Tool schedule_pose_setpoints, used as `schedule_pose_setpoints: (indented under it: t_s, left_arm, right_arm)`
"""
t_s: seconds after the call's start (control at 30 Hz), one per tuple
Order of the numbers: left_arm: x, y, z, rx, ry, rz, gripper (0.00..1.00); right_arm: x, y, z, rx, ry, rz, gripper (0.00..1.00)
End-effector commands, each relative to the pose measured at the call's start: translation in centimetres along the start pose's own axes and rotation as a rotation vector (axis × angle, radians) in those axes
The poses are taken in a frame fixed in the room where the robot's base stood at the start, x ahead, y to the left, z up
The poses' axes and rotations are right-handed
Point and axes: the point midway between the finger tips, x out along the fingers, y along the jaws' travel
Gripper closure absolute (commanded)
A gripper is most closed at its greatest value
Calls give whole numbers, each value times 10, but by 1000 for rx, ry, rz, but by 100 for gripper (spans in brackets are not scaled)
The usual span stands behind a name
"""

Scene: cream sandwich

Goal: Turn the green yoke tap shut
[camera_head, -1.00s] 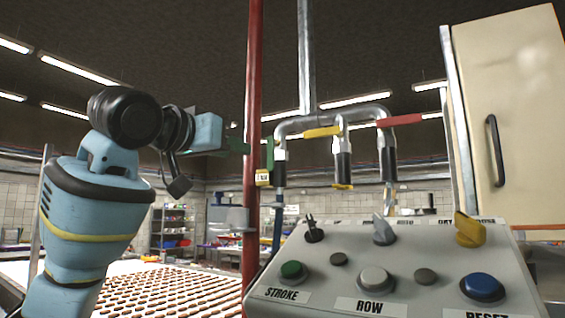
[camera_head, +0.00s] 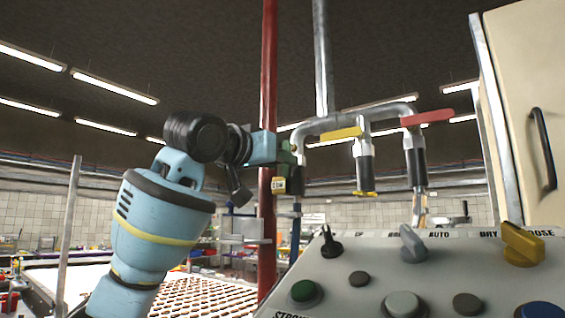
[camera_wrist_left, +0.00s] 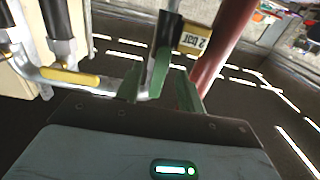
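The green yoke tap's handle (camera_wrist_left: 158,72) shows in the left wrist view as a flat green bar beside a dark valve sleeve, at the end of the bent metal pipe. My left gripper (camera_wrist_left: 160,92) has its two green fingers apart, one on each side of the handle. A gap shows at both sides, though I cannot tell if either finger touches it. In the head view my left gripper (camera_head: 286,150) is at the left pipe branch, overlapping the green handle and hiding most of it. My right gripper is not in view.
A red vertical pipe (camera_head: 268,215) stands close beside the left gripper. A yellow handle (camera_head: 341,134) and a red handle (camera_head: 427,118) sit on the neighbouring branches. A yellow tag (camera_head: 279,185) hangs under the gripper. A control panel (camera_head: 340,285) stands below, a cabinet (camera_head: 525,75) at right.

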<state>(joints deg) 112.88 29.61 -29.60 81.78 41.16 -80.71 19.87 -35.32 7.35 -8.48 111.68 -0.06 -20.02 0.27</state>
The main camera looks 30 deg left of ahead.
Motion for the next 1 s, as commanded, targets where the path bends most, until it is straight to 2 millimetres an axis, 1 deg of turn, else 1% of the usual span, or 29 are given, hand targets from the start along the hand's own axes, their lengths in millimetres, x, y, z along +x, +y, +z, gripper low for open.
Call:
schedule_pose_setpoints:
  t_s: [0.1, 0.2, 0.5, 0.57, 0.8, 1.0]
  left_arm:
    - [11, 0, -1, 0, 1, 0, 62]
    - [16, 0, -2, 0, 3, 0, 62]
    - [19, 0, -1, 0, 2, -1, 62]
    - [19, 0, -1, 0, 2, -1, 68]
    - [19, 0, -1, 0, 2, -1, 100]
    - [19, -1, -1, 5, 2, -1, 100]
  right_arm:
    - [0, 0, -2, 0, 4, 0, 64]
    - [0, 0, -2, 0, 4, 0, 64]
    - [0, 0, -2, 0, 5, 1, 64]
    - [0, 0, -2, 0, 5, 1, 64]
    - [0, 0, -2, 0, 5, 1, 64]
    - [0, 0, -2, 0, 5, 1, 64]
